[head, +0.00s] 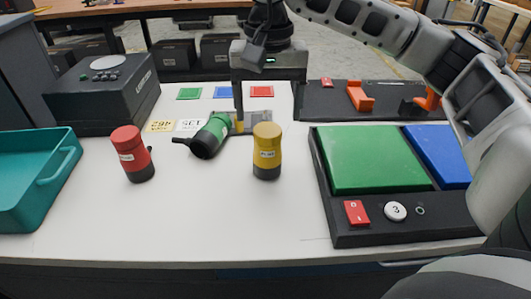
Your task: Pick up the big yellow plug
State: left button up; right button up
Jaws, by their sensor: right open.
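The yellow plug (267,146) stands upright on the white table near the middle in the head view. It has a dark lower end and a small pale label. My right gripper (265,112) points down behind the yellow plug, with its jaws apart and nothing seen between them. One long dark finger reaches down just behind and left of the plug; the other finger is hard to make out. I cannot tell whether the gripper touches anything. My left gripper is not in view.
A green plug (213,133) lies on its side left of the right gripper. A red plug (130,150) stands further left, near a teal bin (62,178). A black panel (340,230) with green and blue plates is at right. The front middle of the table is clear.

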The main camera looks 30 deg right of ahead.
aim_at(267, 144)
notch_tip(267, 144, down, 9)
jog(key=shift+w+f, duration=0.1)
jog(key=shift+w, duration=0.05)
jog(key=c, duration=1.1)
jog(key=shift+c, duration=0.8)
jog(key=shift+r, duration=0.2)
